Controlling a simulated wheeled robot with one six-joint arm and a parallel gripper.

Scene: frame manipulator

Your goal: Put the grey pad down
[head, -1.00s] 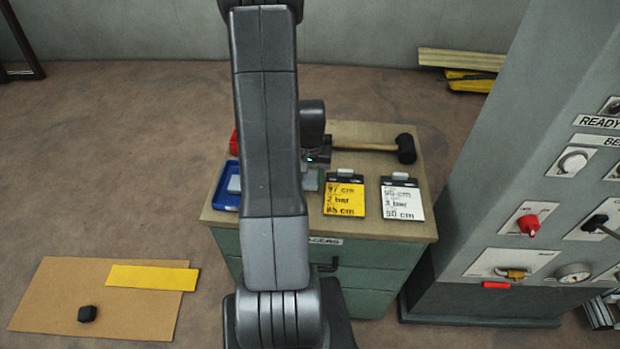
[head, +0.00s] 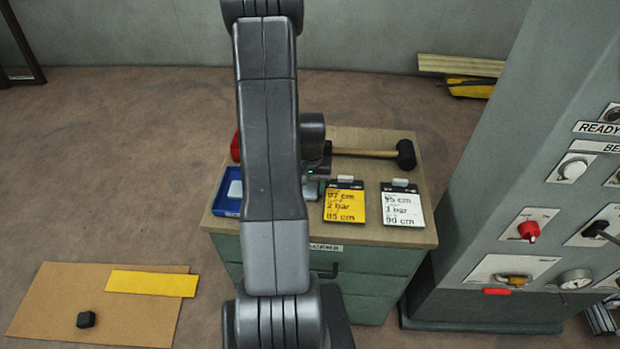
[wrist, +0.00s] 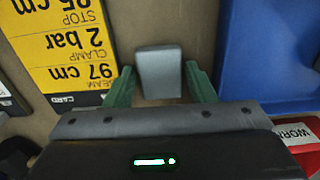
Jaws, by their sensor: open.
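The grey pad (wrist: 160,70) lies on the bench top (wrist: 118,20) between the yellow card and the blue tray, as the wrist view shows. My gripper (wrist: 160,84) is open, with one green finger on each side of the pad's near end and a visible gap at each side. In the head view my gripper (head: 318,178) is low over the bench, left of the yellow card, and my arm hides most of the pad there.
The yellow card (head: 345,206) and white card (head: 403,207) lie to the right on the bench. The blue tray (head: 219,205) holds a pale piece (head: 235,189). A mallet (head: 375,153) lies behind. A grey control cabinet (head: 470,200) stands at the right.

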